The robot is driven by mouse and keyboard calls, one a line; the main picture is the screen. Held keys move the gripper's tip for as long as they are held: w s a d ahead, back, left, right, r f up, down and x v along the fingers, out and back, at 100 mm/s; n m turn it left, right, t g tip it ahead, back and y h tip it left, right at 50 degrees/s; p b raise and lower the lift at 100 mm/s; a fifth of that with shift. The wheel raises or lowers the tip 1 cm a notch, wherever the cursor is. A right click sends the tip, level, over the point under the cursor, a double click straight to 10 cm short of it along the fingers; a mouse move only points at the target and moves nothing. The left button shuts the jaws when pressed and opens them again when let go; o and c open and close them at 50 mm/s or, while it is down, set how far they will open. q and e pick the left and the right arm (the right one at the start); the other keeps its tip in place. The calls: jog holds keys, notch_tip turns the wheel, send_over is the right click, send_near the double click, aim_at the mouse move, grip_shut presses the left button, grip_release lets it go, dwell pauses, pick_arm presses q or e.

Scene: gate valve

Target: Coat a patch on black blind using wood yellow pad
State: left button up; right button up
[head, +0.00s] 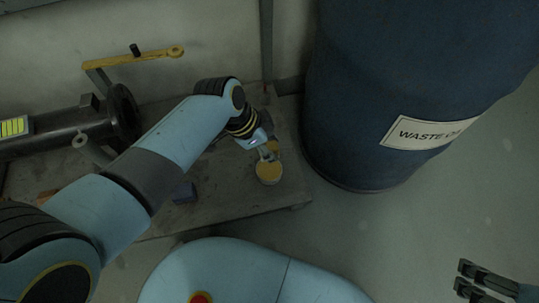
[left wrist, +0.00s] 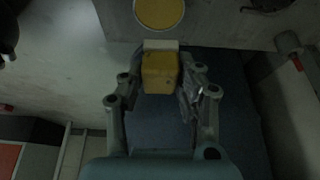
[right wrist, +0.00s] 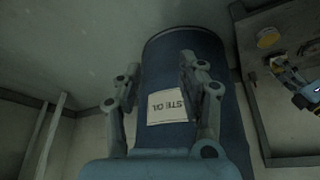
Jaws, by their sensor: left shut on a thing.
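The yellow pad (left wrist: 160,73), a small block with a pale strip along its far edge, is held between the fingers of my left gripper (head: 268,152). My left gripper (left wrist: 160,85) is shut on it, just behind a round pot with a yellow top (head: 268,172) on the bench. The pot shows beyond the pad in the left wrist view (left wrist: 159,12). A black round flange (head: 125,112), likely the black blind, is at the end of the dark pipe on the left. My right gripper (head: 480,280) is open and empty at the lower right; it also shows in the right wrist view (right wrist: 160,90).
A large blue waste oil drum (head: 420,80) stands right of the bench (head: 235,205). A yellow lever handle (head: 140,57) is above the pipe (head: 70,125). A small dark blue block (head: 184,194) lies near the bench's front. Floor between drum and right gripper is clear.

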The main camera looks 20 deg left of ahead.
aim_at(274, 168)
pick_arm(q)
jog(key=shift+s+d+f, duration=0.1)
jog(key=shift+s+f, duration=0.05)
jog(key=shift+f, duration=0.55)
notch_tip(274, 168, down, 3)
jog(key=b, duration=0.3)
jog(key=shift+f+b, duration=0.7)
jog(key=shift+b, duration=0.2)
jog(key=shift+f+b, duration=0.35)
jog(key=shift+f, duration=0.15)
pick_arm(e)
notch_tip(274, 168, down, 6)
jog(key=t, duration=0.7)
jog(key=shift+a+y, duration=0.3)
jog(key=shift+a, duration=0.05)
jog(key=shift+s+f, duration=0.1)
pick_arm(q)
jog(key=shift+f+b, duration=0.45)
jog(key=shift+f, duration=0.05)
pick_arm(e)
jog(key=shift+s+f, duration=0.1)
jog(key=shift+f, duration=0.25)
pick_arm(q)
jog(key=shift+f, duration=0.1)
pick_arm(e)
jog(key=shift+r, duration=0.3)
